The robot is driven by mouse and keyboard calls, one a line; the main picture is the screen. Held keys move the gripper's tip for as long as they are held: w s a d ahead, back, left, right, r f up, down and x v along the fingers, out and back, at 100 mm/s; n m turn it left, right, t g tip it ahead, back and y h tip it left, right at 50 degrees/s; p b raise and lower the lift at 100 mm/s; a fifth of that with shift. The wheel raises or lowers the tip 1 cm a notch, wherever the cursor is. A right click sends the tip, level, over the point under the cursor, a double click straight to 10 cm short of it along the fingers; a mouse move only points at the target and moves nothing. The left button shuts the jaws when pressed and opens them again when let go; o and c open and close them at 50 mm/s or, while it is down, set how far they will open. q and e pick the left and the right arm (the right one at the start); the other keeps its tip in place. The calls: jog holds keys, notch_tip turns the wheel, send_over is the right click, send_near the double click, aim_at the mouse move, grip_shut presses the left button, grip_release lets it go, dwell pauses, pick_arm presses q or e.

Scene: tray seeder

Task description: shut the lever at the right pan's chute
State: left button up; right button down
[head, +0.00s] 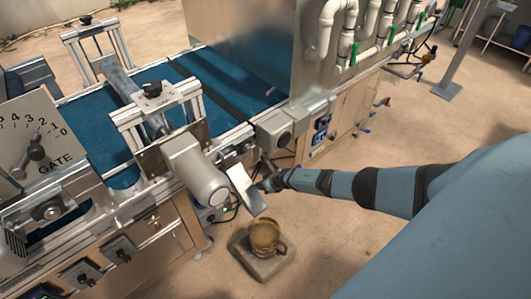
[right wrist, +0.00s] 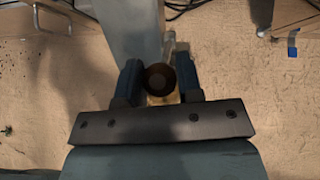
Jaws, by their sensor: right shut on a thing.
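My right gripper (head: 267,183) reaches in from the right to a pale, tilted metal plate (head: 245,190) at the machine's near side, perhaps the chute. In the right wrist view the two blue fingers of my right gripper (right wrist: 159,82) stand on either side of a dark round knob (right wrist: 159,77), shut on it. I take it for the lever's knob; a pale rod shows beyond it. In the head view the gripper hides the lever, so its position cannot be told. My left gripper is not in view.
A grey motor cylinder (head: 197,173) sits just left of my right gripper. A brown pot (head: 265,238) stands on a stone slab (head: 246,262) on the floor below. A blue conveyor belt (head: 88,132) runs behind. A dial plate marked GATE (head: 50,165) is at far left.

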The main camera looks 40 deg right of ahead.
jog(key=shift+w+r, duration=0.3)
jog(key=shift+w, duration=0.05)
jog(key=c, duration=0.8)
grip_release()
jog(key=shift+f, duration=0.1)
jog(key=shift+s, duration=0.1)
jog(key=p+v, duration=0.9)
jog(key=v, duration=0.4)
jog(key=shift+s+p, duration=0.35)
